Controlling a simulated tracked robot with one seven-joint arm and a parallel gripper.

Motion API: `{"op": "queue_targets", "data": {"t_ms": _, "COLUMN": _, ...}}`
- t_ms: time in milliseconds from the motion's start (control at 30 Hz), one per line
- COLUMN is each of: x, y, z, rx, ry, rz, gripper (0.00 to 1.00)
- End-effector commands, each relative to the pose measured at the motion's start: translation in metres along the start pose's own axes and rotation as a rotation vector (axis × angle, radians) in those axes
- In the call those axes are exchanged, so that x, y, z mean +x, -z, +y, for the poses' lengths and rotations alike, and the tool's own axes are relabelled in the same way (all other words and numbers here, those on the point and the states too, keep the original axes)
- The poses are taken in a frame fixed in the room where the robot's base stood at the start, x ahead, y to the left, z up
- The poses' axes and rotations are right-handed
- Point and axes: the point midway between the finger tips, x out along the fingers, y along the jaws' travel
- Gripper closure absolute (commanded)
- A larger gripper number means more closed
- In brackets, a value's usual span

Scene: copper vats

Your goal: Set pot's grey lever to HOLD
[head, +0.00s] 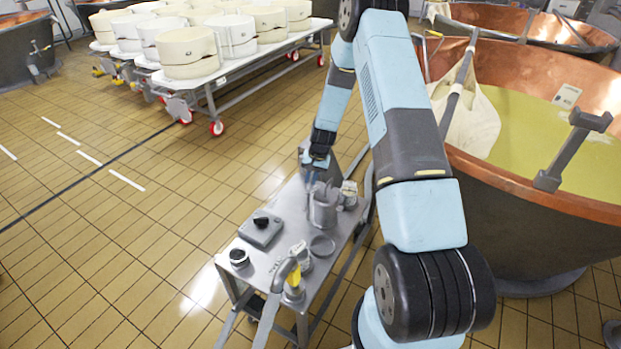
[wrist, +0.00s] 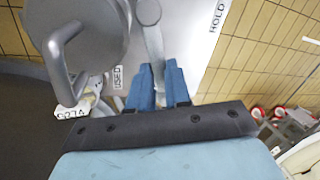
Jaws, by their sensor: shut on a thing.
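The steel cart (head: 290,215) carries a grey metal pot (head: 324,210) with a handle; in the wrist view the pot (wrist: 100,30) fills the upper left. A grey lever (wrist: 153,40) runs down from a round pivot at the top of the wrist view to my fingertips. My gripper (wrist: 158,75) is shut on the lever's end, with blue fingers on either side of it. A HOLD label (wrist: 217,16) lies to the right of the lever, and a USED label (wrist: 118,77) lies to its left. In the head view my gripper (head: 314,178) is above the cart beside the pot, its fingertips hard to see.
A copper vat (head: 500,190) stands at right. A cheese trolley (head: 225,72) stands behind. The tiled floor at left is clear.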

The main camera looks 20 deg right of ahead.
Motion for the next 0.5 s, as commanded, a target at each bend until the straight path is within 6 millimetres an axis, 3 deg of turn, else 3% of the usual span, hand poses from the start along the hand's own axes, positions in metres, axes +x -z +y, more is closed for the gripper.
{"op": "queue_targets", "data": {"t_ms": 500, "x": 0.0008, "y": -0.0006, "z": -0.0035, "rx": -0.046, "ry": 0.000, "rz": -0.011, "gripper": 1.00}}
